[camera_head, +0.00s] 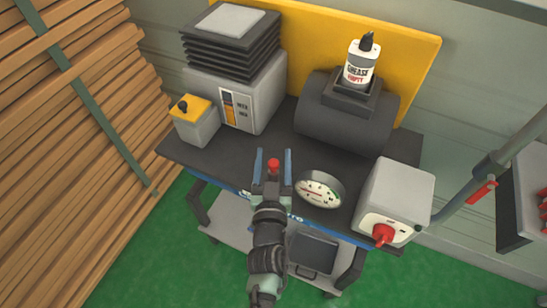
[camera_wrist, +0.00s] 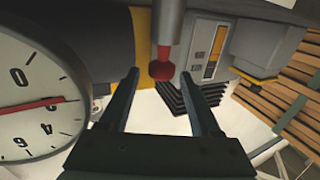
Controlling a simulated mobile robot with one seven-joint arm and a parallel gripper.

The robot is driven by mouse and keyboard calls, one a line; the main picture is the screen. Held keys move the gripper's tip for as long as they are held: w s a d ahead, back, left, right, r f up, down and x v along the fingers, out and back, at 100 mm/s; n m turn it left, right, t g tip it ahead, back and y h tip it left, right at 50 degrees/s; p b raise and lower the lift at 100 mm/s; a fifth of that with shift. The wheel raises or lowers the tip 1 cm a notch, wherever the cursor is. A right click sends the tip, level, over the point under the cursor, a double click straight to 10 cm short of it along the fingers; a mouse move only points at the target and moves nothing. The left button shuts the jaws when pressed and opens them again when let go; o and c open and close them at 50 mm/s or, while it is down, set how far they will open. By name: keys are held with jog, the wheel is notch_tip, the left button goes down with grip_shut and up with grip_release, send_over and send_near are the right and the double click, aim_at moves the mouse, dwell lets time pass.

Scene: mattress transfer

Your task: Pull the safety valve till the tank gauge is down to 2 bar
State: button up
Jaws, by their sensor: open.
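The red valve knob (camera_wrist: 161,70) hangs from a grey stem in the wrist view. It lies between the fingertip ends of my gripper (camera_wrist: 161,76), with a gap to each finger. In the head view my gripper (camera_head: 273,153) is open over the bench's front edge, its fingers on either side of the knob (camera_head: 273,164). The round white gauge (camera_head: 320,188) stands just right of my gripper and fills the left of the wrist view (camera_wrist: 30,60). The dark tank (camera_head: 335,123) lies behind.
A grease bottle (camera_head: 359,62) stands above the tank. A grey box with a red switch (camera_head: 384,235) is at the bench's right. A grey unit with bellows (camera_head: 228,85) and a yellow-topped box (camera_head: 197,120) stand left. Stacked planks (camera_head: 65,150) fill the far left.

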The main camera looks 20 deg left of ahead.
jog(key=p+v, duration=0.1)
jog(key=v, duration=1.2)
dwell(0.4)
